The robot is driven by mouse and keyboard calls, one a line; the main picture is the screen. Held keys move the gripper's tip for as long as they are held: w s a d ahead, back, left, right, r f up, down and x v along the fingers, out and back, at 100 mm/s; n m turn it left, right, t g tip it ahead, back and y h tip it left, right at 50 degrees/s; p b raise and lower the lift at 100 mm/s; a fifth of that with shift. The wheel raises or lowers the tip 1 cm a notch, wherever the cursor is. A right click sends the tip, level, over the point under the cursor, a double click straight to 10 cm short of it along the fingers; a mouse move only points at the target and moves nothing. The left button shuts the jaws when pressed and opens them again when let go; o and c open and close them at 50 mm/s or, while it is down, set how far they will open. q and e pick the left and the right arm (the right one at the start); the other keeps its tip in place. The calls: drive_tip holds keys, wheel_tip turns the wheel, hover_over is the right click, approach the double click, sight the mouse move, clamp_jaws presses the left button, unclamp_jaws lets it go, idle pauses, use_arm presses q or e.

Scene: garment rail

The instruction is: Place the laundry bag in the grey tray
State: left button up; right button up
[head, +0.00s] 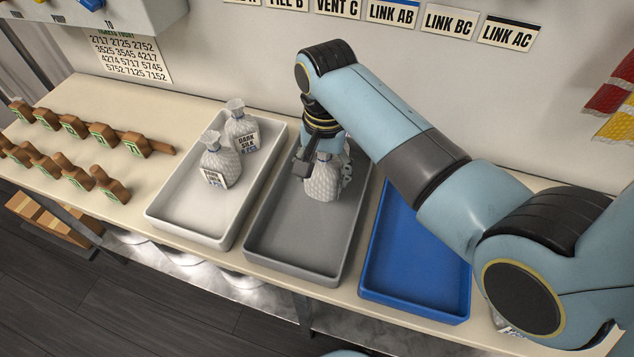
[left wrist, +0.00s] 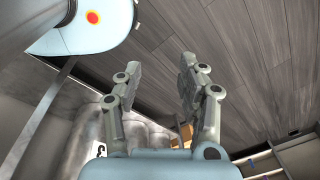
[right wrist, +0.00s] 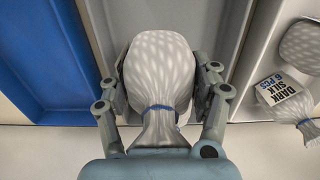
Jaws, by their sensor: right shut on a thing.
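A whitish mesh laundry bag (head: 322,182) is at the back part of the grey tray (head: 285,240) in the head view. My right gripper (head: 312,160) comes down over it from above. In the right wrist view the bag (right wrist: 158,75), tied with a blue band, sits between the closed-in fingers of that gripper (right wrist: 162,78). I cannot tell whether its base touches the tray floor. More mesh shows just behind it, partly hidden by my arm. My left gripper (left wrist: 162,78) is empty, its fingers apart above the floor.
The white tray (head: 180,220) on the left holds two labelled bags (head: 220,165). The blue tray (head: 415,260) on the right looks empty where visible. Brown tagged items (head: 75,125) lie at the table's left. Another bag (head: 503,325) is partly hidden under my right arm.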

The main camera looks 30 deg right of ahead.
sight(317, 186)
drive_tip(key=shift+w+a+f, duration=0.35)
drive_tip(key=shift+a+f, duration=0.15)
drive_tip(key=shift+a, duration=0.05)
wheel_tip(317, 186, down, 3)
drive_tip(key=shift+f, duration=0.45)
use_arm(q)
drive_tip(key=shift+w+d, duration=0.35)
drive_tip(key=shift+w, duration=0.25)
drive_tip(key=shift+f, duration=0.1)
use_arm(e)
drive_tip(key=shift+f, duration=0.15)
drive_tip(key=o, duration=1.4)
use_arm(q)
drive_tip(key=shift+a, duration=0.15)
use_arm(e)
drive_tip(key=shift+s, duration=0.1)
